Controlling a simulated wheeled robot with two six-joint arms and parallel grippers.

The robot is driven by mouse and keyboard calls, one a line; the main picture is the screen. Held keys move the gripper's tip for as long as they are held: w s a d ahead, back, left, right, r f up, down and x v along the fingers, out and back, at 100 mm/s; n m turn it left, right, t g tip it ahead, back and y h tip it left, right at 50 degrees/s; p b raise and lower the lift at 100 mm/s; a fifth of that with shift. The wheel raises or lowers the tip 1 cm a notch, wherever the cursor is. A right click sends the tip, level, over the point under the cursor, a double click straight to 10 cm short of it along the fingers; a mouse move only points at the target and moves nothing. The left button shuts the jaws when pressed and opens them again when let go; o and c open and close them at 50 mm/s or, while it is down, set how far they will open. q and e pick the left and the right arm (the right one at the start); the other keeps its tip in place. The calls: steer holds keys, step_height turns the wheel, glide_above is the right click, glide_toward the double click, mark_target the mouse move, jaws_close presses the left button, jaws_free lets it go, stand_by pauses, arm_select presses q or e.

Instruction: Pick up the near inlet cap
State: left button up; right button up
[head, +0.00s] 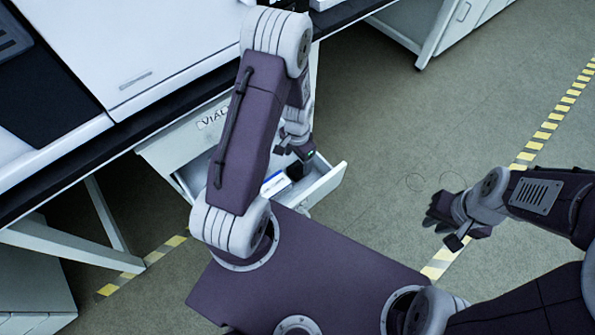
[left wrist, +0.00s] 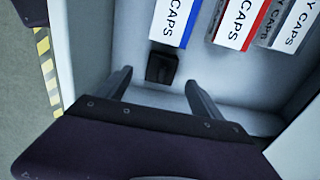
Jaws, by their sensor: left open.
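In the left wrist view a small black block-like piece (left wrist: 162,68) lies on the pale drawer floor, past my left gripper's fingertips and roughly between them. It may be the inlet cap, but its shape is too dark to be sure. My left gripper (left wrist: 158,80) is open and empty, pointing down into the drawer. In the head view my left gripper (head: 296,172) is over the open drawer (head: 325,188), largely hidden by my own arm, and the black piece cannot be made out. My right gripper (head: 447,214) hangs over the floor at the right, away from the drawer.
Boxes marked CAPS lie beyond the black piece: one blue-edged (left wrist: 172,22), one red-edged (left wrist: 238,22), one grey (left wrist: 290,25). The drawer wall (left wrist: 82,45) is close to my left finger. A white machine (head: 140,50) stands on the bench above.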

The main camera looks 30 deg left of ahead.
mark_target(297, 165)
arm_select(q)
step_height(297, 165, down, 2)
steer(key=shift+f, duration=0.15)
step_height(297, 165, down, 5)
steer(key=b, duration=0.3)
steer(key=shift+w+a+f+b, duration=0.1)
steer(key=shift+w+f+b, duration=0.05)
steer(key=shift+b, duration=0.25)
steer(key=shift+r, duration=0.2)
arm_select(e)
step_height(297, 165, down, 4)
steer(key=shift+f, duration=0.1)
arm_select(q)
steer(key=c, duration=1.4)
